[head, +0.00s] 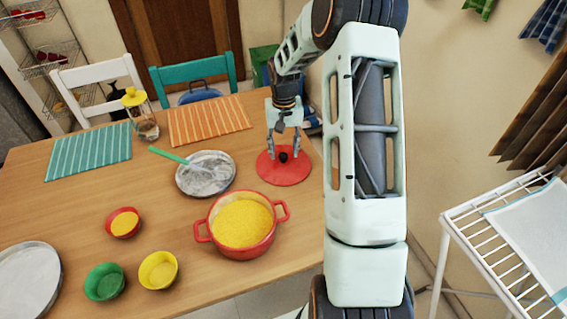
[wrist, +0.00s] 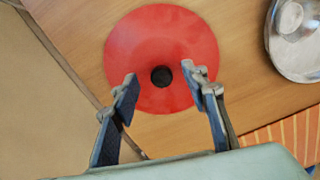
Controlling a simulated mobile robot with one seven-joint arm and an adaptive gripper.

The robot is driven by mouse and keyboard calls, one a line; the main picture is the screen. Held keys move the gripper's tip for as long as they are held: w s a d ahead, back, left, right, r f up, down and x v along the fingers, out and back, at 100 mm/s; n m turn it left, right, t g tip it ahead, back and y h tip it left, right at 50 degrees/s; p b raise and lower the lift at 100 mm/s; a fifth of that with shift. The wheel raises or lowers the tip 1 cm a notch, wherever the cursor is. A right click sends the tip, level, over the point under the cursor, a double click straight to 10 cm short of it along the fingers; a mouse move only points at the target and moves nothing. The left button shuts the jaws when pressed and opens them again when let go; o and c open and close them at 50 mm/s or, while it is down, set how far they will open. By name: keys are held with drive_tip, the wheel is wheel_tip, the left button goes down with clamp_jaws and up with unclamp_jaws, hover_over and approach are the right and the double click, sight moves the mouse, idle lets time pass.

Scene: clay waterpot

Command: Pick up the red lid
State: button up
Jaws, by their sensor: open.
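The red lid (head: 290,172) lies flat on the wooden table, near its right edge, with a black knob (head: 283,157) at its centre. In the wrist view the red lid (wrist: 160,40) fills the upper middle, and its black knob (wrist: 161,77) shows clearly. My gripper (head: 284,150) is above the lid, pointing down. In the wrist view my gripper (wrist: 160,82) is open, with one finger on each side of the knob. I cannot tell how far the fingertips are above the lid.
A red pot (head: 242,222) with yellow contents stands in front of the lid. A metal plate (head: 190,178) with a green-handled utensil (head: 168,154) lies to the left. An orange striped placemat (head: 209,121) is behind. The table's right edge is close to the lid.

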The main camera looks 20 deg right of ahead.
sight(284, 155)
drive_tip(key=shift+w+f, duration=0.2)
drive_tip(key=shift+f, duration=1.6)
clamp_jaws()
